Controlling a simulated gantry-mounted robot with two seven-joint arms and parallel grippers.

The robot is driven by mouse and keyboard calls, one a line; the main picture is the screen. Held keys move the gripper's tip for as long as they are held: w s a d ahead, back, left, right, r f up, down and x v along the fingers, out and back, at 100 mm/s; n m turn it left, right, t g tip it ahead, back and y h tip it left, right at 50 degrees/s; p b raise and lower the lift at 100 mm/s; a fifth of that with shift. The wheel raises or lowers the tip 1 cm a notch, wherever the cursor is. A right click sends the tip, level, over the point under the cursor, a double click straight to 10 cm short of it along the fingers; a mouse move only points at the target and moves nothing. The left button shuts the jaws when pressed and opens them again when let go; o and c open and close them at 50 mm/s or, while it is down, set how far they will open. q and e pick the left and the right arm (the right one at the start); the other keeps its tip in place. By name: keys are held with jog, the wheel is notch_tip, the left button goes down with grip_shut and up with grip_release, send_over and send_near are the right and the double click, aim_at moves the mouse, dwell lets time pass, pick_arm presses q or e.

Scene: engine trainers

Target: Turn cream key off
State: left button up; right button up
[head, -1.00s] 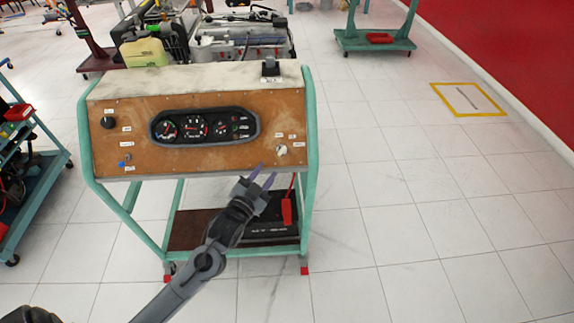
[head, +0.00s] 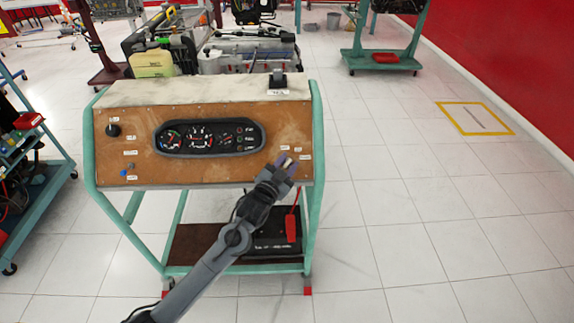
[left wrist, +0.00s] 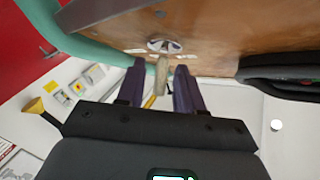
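The cream key (left wrist: 162,74) sticks out from a round metal switch base (left wrist: 165,45) on the brown wooden panel (head: 220,176). In the left wrist view it stands between the two purple fingers of my left gripper (left wrist: 160,92), with a gap on each side. The gripper is open around the key, and the fingertips are close to the panel. In the head view my left gripper (head: 287,164) is at the panel's lower right and covers much of the key. My right gripper is not in view.
The panel, on a teal-framed cart, has a gauge cluster (head: 210,137), a black knob (head: 113,130) and a blue switch (head: 123,172). Another cart (head: 50,200) stands at left. Floor to the right is clear.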

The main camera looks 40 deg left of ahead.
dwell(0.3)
pick_arm(q)
jog(key=shift+w, duration=0.1)
grip_shut()
jog(key=shift+n+y, duration=0.4)
jog(key=shift+n, duration=0.1)
jog(key=n+y+p, duration=0.1)
jog(key=n+y, duration=0.2)
jog(key=n, duration=0.1)
jog(key=shift+d+n+g+y+p, duration=0.1)
jog(key=shift+n+g+y+p, duration=0.2)
jog(key=shift+y+p, duration=0.1)
jog(key=n+g+y, duration=0.1)
jog(key=n+y, duration=0.1)
jog(key=n, duration=0.1)
jog(key=shift+y, duration=0.3)
jog(key=shift+n+g+y, duration=0.7)
jog(key=shift+n+y, duration=0.3)
jog(key=shift+n, duration=0.7)
